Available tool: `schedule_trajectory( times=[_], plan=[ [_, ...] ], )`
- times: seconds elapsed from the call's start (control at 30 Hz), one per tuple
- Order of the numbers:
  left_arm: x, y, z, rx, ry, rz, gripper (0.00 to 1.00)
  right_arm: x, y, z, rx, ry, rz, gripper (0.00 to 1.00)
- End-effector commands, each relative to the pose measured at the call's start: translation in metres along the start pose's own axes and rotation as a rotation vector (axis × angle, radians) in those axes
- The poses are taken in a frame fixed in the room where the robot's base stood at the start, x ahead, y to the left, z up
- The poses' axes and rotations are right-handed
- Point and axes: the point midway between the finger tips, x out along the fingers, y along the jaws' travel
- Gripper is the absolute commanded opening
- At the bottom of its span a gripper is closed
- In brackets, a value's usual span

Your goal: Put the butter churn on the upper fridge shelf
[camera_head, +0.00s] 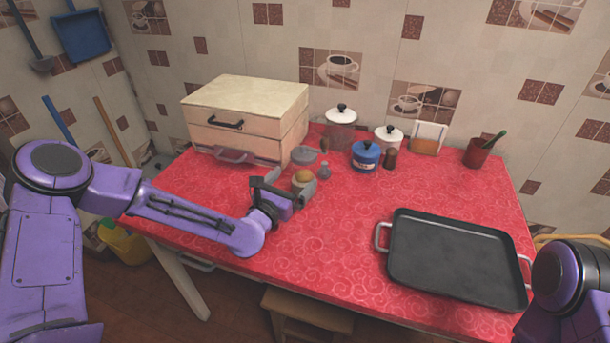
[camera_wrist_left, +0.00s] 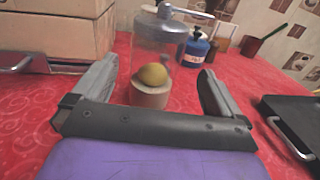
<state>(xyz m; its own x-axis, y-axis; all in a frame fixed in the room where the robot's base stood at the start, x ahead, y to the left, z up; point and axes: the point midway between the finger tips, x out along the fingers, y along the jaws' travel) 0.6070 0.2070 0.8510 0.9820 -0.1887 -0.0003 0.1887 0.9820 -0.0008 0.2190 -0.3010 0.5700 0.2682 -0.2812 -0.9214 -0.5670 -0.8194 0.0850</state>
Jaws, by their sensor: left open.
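The butter churn appears to be the clear glass jar with a grey cranked lid (camera_head: 304,154) on the red oilcloth; its glass body (camera_wrist_left: 155,42) shows in the left wrist view. A yellow ball (camera_wrist_left: 152,75) on a pale round base (camera_wrist_left: 148,96) shows at its lower front; I cannot tell whether these are inside the glass. My left gripper (camera_head: 287,187) is open, low over the table, with its fingers (camera_wrist_left: 152,88) on either side of the ball and base in the wrist view. My right gripper is out of view. No fridge shows.
A wooden drawer box (camera_head: 245,115) stands behind left. A small grey item (camera_head: 325,171), blue pot (camera_head: 366,157), white-lidded canister (camera_head: 341,128) and brown shaker (camera_head: 390,158) stand close to the churn's right. A black tray (camera_head: 455,260) fills the front right. The oilcloth's front left is clear.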

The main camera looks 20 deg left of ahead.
Motion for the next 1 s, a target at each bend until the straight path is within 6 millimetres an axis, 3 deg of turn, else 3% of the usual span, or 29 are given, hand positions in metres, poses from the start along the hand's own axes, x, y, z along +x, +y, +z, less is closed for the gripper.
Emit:
schedule_trajectory(
  times=[0.43, 0.73, 1.0],
  plan=[
    [0.068, 0.004, -0.007, 0.001, 0.001, -0.002, 1.00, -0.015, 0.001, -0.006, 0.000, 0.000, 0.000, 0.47],
    [0.076, 0.005, -0.009, -0.001, 0.001, -0.002, 1.00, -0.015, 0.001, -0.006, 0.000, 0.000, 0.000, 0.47],
    [0.077, 0.005, -0.006, -0.001, -0.003, -0.001, 0.16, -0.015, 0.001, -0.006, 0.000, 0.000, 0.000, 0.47]
  ],
)
